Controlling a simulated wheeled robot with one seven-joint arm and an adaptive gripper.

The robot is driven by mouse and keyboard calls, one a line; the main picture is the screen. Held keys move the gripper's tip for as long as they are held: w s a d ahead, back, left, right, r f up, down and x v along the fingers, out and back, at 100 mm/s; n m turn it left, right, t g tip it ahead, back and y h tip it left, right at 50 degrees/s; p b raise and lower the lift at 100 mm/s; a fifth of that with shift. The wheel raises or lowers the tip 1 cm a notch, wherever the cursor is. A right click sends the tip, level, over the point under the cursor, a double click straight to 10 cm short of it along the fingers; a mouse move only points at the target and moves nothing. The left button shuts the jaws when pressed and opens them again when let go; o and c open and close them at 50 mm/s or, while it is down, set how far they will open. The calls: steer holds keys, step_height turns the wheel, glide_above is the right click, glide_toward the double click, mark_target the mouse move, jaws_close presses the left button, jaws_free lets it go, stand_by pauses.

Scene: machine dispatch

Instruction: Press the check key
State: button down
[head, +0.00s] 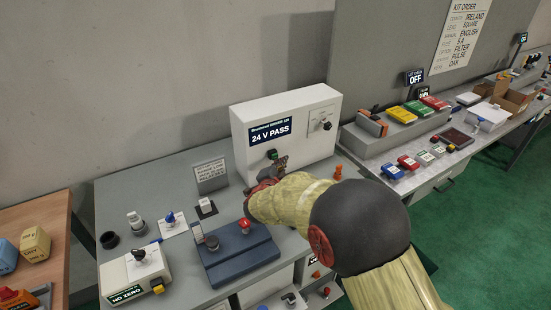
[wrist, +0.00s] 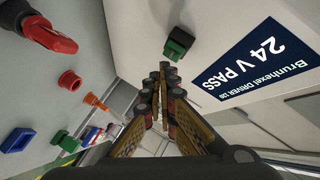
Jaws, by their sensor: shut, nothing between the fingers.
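A white tester box (head: 245,165) stands at the back of the grey bench. Its dark display (head: 270,132) reads "24 V PASS"; the display also shows, turned over, in the wrist view (wrist: 250,62). A green key in a black surround (head: 272,154) sits on the box front below the display, and it also shows in the wrist view (wrist: 178,42). No label on the key can be read. My gripper (head: 281,162) is in front of the box, just right of the green key. In the wrist view its shut, empty fingertips (wrist: 169,72) appear close to the key, apart from it in the picture.
A blue fixture with a red knob (head: 244,224) stands in front of the box. A white meter box (head: 136,272) is at the front left. A grey sign (head: 210,176) stands left of the tester. A rotary knob (head: 326,125) is on the tester's right side.

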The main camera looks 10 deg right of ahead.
steer(key=s, duration=0.1)
steer(key=s+d, duration=0.1)
steer(key=s, duration=0.2)
steer(key=shift+s+d, duration=0.3)
steer(key=shift+s, duration=0.1)
stand_by(0.6)
steer(key=s+a+r+n+g+y, duration=0.1)
steer(key=s+a+r+n+y, duration=0.3)
steer(key=s+r+n, duration=0.15)
steer(key=s+a+r+n+g+y, duration=0.1)
steer(key=s+a+r+n+y, duration=0.35)
steer(key=s+r, duration=0.2)
steer(key=s+d+f+n+g+h, duration=0.1)
steer(key=s+d+n+g, duration=0.2)
steer(key=s, duration=1)
steer(key=s+d+f+n+g, duration=0.1)
steer(key=s+d+n+g, duration=0.2)
steer(key=s, duration=1)
steer(key=shift+s+d+n+h, duration=0.35)
steer(key=shift+d+n, duration=0.05)
steer(key=shift+d, duration=0.5)
